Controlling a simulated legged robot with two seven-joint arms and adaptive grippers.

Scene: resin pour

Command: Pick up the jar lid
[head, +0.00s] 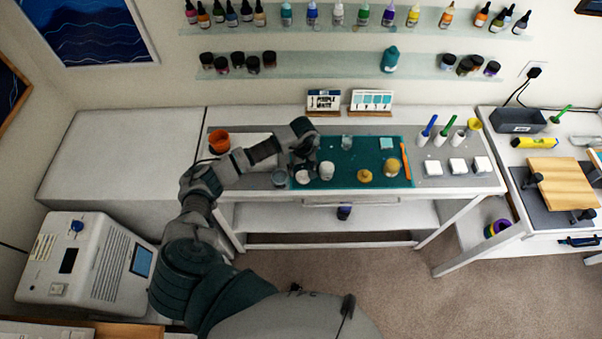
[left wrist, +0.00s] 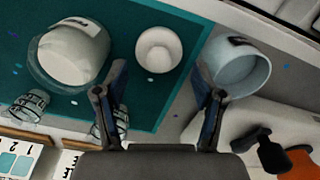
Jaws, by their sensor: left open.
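A small white round piece with a raised rim, which looks like the jar lid (left wrist: 158,48), lies at the edge of the teal mat. It also shows in the head view (head: 302,177). My left gripper (left wrist: 157,78) is open and empty. In the left wrist view the lid shows just beyond and between its fingertips, apart from them. A jar with white contents (left wrist: 72,54) stands on one side of the lid, and it shows in the head view too (head: 327,172). A grey-blue cup (left wrist: 238,70) stands on the other side, close to one finger. My right gripper is not in view.
Clear glass cups (left wrist: 30,104) stand nearer the wall. Colour cards (head: 371,101) stand at the back.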

